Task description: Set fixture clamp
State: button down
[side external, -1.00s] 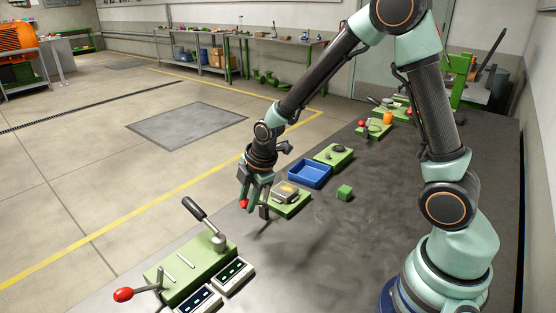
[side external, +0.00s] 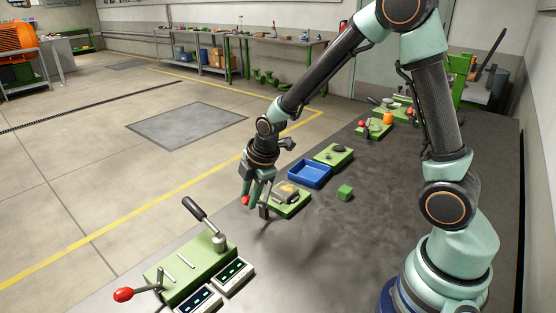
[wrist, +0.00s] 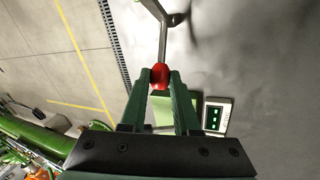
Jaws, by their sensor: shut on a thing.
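In the wrist view, my gripper's fingers (wrist: 160,82) are shut on a red knob (wrist: 160,72). The knob is at the end of a grey metal lever (wrist: 163,42) that bends near the top of the view. The red knob also shows at the fingertips in the side view (side external: 244,201). The lever's joint with the fixture is partly hidden by my gripper.
A larger green fixture (side external: 197,272) with a black handle (side external: 194,208) and another red-knobbed lever (side external: 123,294) stands at the front left, beside two display boxes (side external: 233,276). The bench's right middle is clear.

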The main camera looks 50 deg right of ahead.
jog(key=c, duration=0.6)
grip_release()
jog(key=shift+d, duration=0.15)
jog(key=shift+c, duration=0.2)
jog(key=v, duration=1.2)
